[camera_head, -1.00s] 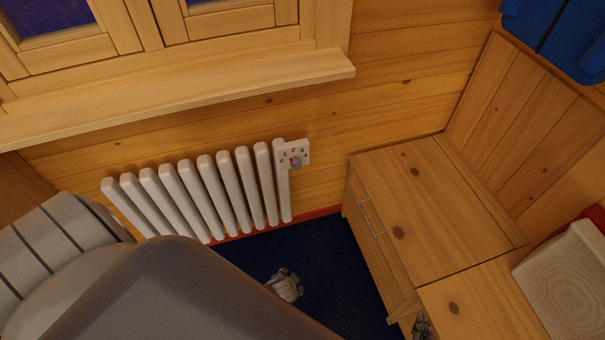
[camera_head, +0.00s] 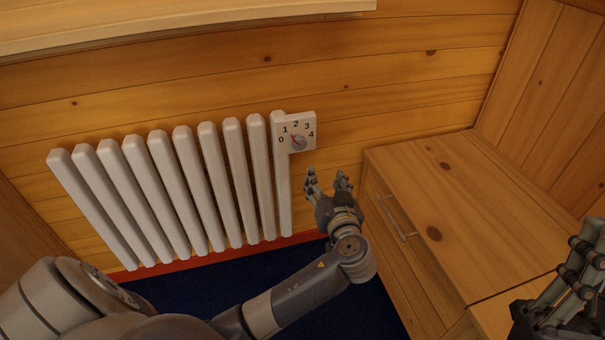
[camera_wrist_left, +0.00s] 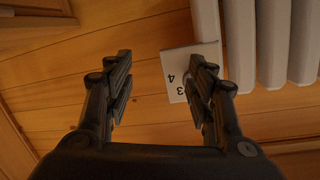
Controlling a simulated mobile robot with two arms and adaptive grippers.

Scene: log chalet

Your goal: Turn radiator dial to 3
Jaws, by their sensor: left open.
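The radiator dial (camera_head: 299,143) is a small grey round knob with a reddish mark on its upper left, pointing roughly towards 1. It sits on a white plate (camera_head: 309,121) numbered 0 to 4, at the radiator's right end. My left gripper (camera_head: 328,179) is open and empty, below and right of the dial, apart from it in the picture. In the left wrist view, the plate (camera_wrist_left: 173,80) shows 3 and 4 beside the right finger, and the knob is hidden. My right gripper (camera_head: 562,290) is at the lower right; its opening is unclear.
The white ribbed radiator (camera_head: 186,190) stands along the wooden wall, left of the dial. A wooden cabinet (camera_head: 455,205) with a metal handle stands close to the right of my left gripper. The wall right of the plate is clear.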

